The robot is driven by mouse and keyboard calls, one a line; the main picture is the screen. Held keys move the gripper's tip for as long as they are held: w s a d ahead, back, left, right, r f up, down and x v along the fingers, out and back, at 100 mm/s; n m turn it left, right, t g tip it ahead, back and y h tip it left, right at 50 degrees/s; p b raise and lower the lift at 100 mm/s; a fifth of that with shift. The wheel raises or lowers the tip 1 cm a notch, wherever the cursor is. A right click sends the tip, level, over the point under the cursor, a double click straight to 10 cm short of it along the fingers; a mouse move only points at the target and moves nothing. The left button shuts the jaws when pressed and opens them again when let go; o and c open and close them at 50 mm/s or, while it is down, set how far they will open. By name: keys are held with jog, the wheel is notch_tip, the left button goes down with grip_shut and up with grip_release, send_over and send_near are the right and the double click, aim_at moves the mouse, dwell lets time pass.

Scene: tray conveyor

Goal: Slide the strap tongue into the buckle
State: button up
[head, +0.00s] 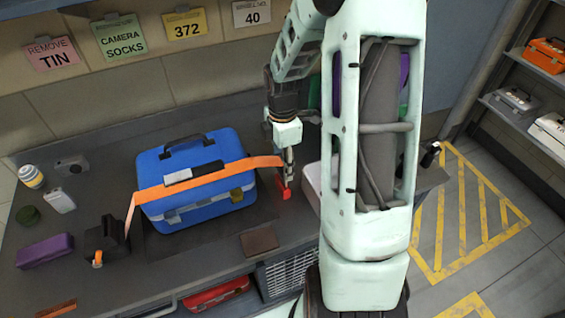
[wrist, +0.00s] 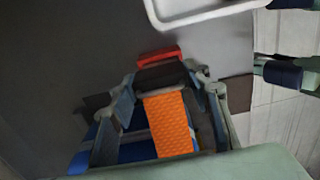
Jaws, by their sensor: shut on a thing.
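The orange strap (head: 215,178) runs across the top of the blue case (head: 185,215) and off its right side to my gripper (head: 288,168). In the wrist view my gripper (wrist: 160,80) is shut on the dark tongue (wrist: 160,76) at the strap's end, with the textured orange webbing (wrist: 170,125) trailing between the fingers. The red buckle (head: 283,191) is low by the fingertips, right of the case. In the wrist view the red buckle (wrist: 160,53) lies just beyond the tongue, roughly in line. Whether the tongue touches or enters it cannot be told.
A black strap holder (head: 105,238) stands left of the case. A white bin (head: 312,185) is close to the right of the buckle, partly behind my arm; its rim (wrist: 205,14) shows in the wrist view. A brown pad (head: 259,241) lies in front.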

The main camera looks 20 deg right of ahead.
jog(key=shift+f+b, duration=1.4)
jog(key=shift+f, duration=0.7)
jog(key=o, duration=1.3)
jog(key=shift+r, duration=0.15)
notch_tip(320, 180, up, 12)
jog(key=shift+f, duration=0.1)
